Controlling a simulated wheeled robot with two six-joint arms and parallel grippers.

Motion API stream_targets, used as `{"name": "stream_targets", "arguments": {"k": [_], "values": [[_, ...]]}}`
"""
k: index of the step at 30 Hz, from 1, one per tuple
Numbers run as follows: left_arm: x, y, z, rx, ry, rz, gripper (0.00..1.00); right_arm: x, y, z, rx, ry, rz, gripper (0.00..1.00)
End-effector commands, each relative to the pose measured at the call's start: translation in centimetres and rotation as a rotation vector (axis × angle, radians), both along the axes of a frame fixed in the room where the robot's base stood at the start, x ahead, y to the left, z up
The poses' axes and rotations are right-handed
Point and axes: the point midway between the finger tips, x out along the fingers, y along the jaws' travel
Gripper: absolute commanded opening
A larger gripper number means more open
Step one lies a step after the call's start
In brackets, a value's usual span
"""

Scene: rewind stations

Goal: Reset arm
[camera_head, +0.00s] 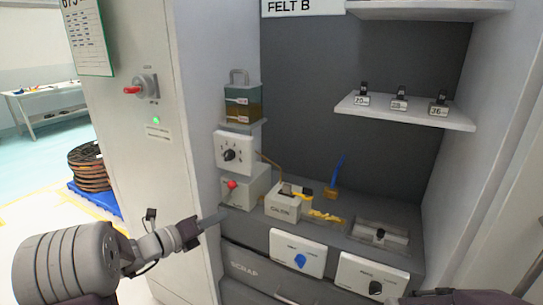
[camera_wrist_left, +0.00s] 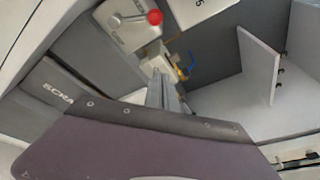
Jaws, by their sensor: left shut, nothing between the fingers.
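My left arm comes in from the left in the head view. Its gripper (camera_head: 212,220) is shut and empty, in front of the station's left side, below and left of the box with the red lever (camera_head: 232,185). In the left wrist view the closed fingers (camera_wrist_left: 160,90) point towards the station, with the red lever knob (camera_wrist_left: 154,17) beyond them. I cannot tell whether the fingertips touch anything. A dark part shows at the bottom right edge of the head view, but the right gripper's fingers do not show.
A box with a black dial (camera_head: 230,155) sits above the lever box. A white block (camera_head: 284,205), a blue-knob panel (camera_head: 298,258) and a black-knob panel (camera_head: 373,280) stand to the right. A shelf (camera_head: 405,112) holds small tagged items. A cabinet (camera_head: 150,190) stands left.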

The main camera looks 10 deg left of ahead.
Motion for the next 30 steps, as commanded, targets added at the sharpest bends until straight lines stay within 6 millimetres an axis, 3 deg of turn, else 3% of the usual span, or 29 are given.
{"name": "stream_targets", "arguments": {"k": [2,4,6,9,12,15,18,22,23,25,26,27,30], "values": [[-0.8,-5.8,1.5,0.025,-0.025,-0.126,0.00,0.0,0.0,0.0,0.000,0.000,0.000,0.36],[-3.9,-11.5,0.4,0.106,0.005,-0.299,0.00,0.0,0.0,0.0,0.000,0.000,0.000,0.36],[-8.3,-15.8,-2.3,0.274,0.022,-0.498,0.00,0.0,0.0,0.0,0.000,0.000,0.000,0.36],[-15.7,-18.6,-7.3,0.621,-0.040,-0.831,0.00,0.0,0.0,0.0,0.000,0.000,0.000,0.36],[-22.1,-17.0,-12.3,1.012,-0.215,-1.218,0.00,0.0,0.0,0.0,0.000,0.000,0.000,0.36],[-25.5,-13.3,-15.5,1.330,-0.456,-1.574,0.00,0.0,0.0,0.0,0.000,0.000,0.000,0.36],[-26.6,-9.3,-17.3,1.558,-0.722,-1.890,0.00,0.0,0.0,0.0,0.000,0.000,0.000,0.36],[-25.9,-5.1,-18.6,1.743,-1.133,-2.276,0.00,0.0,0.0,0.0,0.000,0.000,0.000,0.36],[-25.3,-4.6,-18.6,-1.720,1.198,2.277,0.00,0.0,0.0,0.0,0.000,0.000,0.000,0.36],[-24.3,-4.3,-18.5,-1.570,1.255,2.132,0.00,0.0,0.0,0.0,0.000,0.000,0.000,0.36],[-24.4,-4.3,-15.7,-1.583,1.252,2.141,0.00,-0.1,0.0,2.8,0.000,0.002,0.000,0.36],[-24.4,-4.3,-14.0,-1.587,1.251,2.146,0.00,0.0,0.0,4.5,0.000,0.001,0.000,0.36],[-24.4,-4.3,-10.7,-1.589,1.250,2.149,0.00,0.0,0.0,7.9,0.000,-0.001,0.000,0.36]]}}
